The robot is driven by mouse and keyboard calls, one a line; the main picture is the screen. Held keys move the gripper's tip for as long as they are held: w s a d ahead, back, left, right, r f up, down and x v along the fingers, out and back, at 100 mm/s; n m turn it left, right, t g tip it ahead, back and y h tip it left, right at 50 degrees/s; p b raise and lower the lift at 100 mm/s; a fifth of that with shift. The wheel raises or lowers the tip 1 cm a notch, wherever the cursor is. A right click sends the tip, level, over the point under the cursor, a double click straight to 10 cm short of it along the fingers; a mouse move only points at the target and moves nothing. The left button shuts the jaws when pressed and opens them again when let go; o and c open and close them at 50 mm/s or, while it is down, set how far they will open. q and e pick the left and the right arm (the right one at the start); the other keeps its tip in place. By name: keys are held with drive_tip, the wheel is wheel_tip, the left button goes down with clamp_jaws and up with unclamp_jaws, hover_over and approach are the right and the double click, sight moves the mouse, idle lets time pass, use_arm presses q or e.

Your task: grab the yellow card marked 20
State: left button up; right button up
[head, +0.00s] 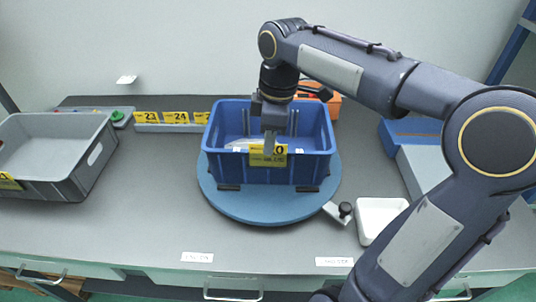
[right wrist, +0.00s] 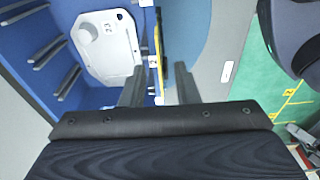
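The yellow card (head: 277,160) marked 20 hangs upright on the front wall of the blue crate (head: 310,168); a finger hides part of its number. My right gripper (head: 269,143) points down over this wall. In the right wrist view the card (right wrist: 159,45) shows edge-on between the fingers of my right gripper (right wrist: 159,86). The fingers stand apart, one on each side of it, with a gap visible on both sides. A pale grey casting (right wrist: 104,45) lies inside the crate. My left gripper is not in view.
The crate stands on a round blue turntable (head: 265,208). A grey bin (head: 85,180) with a yellow card is at left. A rail of yellow cards (head: 172,118) is behind. The front left tabletop is clear.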

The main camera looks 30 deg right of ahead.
drive_tip(key=shift+f, duration=0.25)
idle(0.4)
clamp_jaws()
